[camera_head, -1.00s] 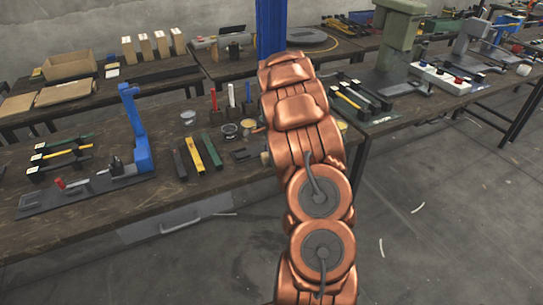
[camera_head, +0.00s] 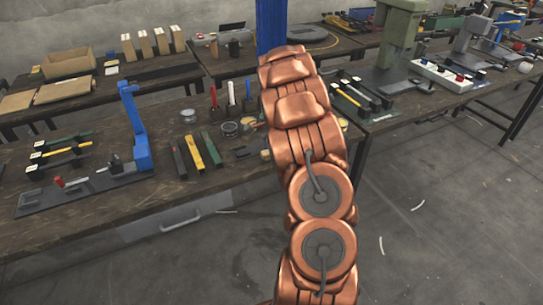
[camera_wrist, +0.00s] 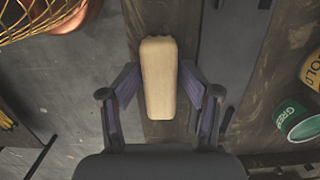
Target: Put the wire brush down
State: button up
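The wire brush shows in the wrist view as a pale wooden block (camera_wrist: 158,78) with rounded corners, its long side running up and down the picture. My gripper (camera_wrist: 160,88) has one purple-padded finger along each side of it. The pads appear to meet the sides of the wood, so the gripper looks shut on it. The bristles are not clearly visible. A brown wooden surface is behind the brush; I cannot tell whether they touch. In the head view my copper arm hides the gripper and the brush.
A green-labelled tin (camera_wrist: 297,120) and a yellow tin (camera_wrist: 312,70) stand to the right in the wrist view. On the near workbench (camera_head: 90,225) are a blue press (camera_head: 140,140), yellow and green bars (camera_head: 195,152) and hammers (camera_head: 60,152). The bench's front-left strip is bare.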

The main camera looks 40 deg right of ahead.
jog(key=r, duration=0.3)
jog(key=r+b, duration=0.1)
jog(key=r, duration=0.2)
jog(key=d+r, duration=0.1)
jog(key=r, duration=0.3)
jog(key=shift+s+d+r, duration=0.1)
jog(key=shift+s+r, duration=0.1)
jog(key=shift+r, duration=0.5)
jog(key=s+a+r+n, duration=0.2)
jog(key=s+a+n, duration=0.1)
jog(key=a, duration=0.5)
jog(key=s+a+r+n+g, duration=0.1)
jog(key=s+a+n, duration=0.25)
jog(key=a, duration=0.45)
jog(key=s+a+r+n, duration=0.2)
jog(key=s+a+n, duration=0.1)
jog(key=a, duration=0.5)
jog(key=s+a+f+n, duration=0.2)
jog(key=s+a+n, duration=0.4)
jog(key=s, duration=0.4)
jog(key=s+a+f+n+g+h, duration=0.1)
jog(key=s+a+f+n, duration=0.2)
jog(key=s+a+n, duration=0.3)
jog(key=s+a, duration=0.2)
jog(key=s, duration=0.2)
jog(key=shift+s+a, duration=0.2)
